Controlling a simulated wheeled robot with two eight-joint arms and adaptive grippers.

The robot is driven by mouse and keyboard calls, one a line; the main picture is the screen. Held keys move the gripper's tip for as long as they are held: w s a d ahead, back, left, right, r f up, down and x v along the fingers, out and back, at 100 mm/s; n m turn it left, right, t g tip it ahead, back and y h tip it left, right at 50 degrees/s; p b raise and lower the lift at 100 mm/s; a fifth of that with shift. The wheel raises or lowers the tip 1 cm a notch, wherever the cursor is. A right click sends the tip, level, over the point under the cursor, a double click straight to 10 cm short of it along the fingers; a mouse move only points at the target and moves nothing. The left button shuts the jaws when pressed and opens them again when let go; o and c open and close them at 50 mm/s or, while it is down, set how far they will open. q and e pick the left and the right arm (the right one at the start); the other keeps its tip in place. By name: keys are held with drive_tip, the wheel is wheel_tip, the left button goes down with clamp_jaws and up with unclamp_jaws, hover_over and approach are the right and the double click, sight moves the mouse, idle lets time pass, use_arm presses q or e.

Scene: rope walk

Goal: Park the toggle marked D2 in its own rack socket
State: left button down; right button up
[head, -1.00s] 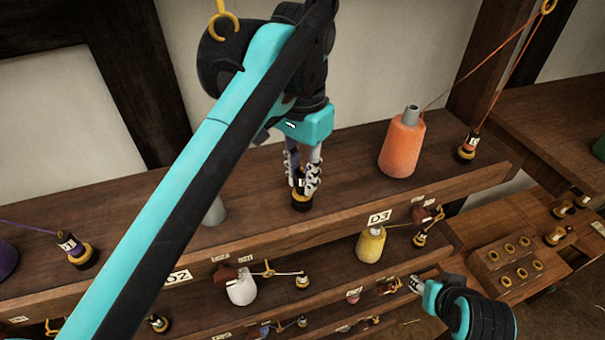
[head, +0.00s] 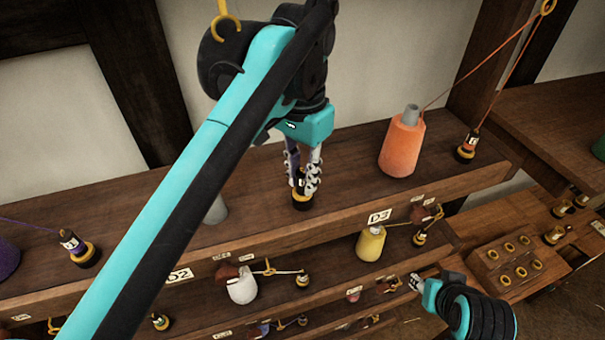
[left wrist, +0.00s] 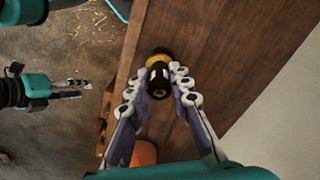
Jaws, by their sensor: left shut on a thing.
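My left gripper (head: 302,178) points down over the top shelf and is shut on a dark toggle (head: 299,184). The toggle stands upright in a black, gold-ringed socket (head: 302,202) on the shelf. In the left wrist view the toggle (left wrist: 158,75) sits between the fingertips (left wrist: 158,88), with the yellow ring (left wrist: 159,53) just beyond. Its mark cannot be read.
An orange cone (head: 402,150) and a corded toggle in a socket (head: 466,148) stand to the right. A purple-corded toggle (head: 72,243) stands at far left. A grey peg (head: 216,211) is partly behind my arm. Yellow (head: 371,243) and white (head: 241,287) cones are on lower shelves.

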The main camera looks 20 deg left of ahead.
sight(303, 171)
use_arm(q)
drive_tip(key=shift+f+b, duration=0.4)
drive_tip(key=shift+f, duration=0.25)
drive_tip(key=c, duration=1.7)
unclamp_jaws()
drive_tip(key=shift+r, duration=0.1)
wheel_tip(303, 171, up, 6)
drive_tip(key=p, duration=0.4)
drive_tip(key=shift+p, duration=0.4)
wheel_tip(303, 171, up, 2)
drive_tip(key=shift+r+p, duration=0.1)
drive_tip(key=shift+p, duration=0.45)
drive_tip(key=shift+r, duration=1.35)
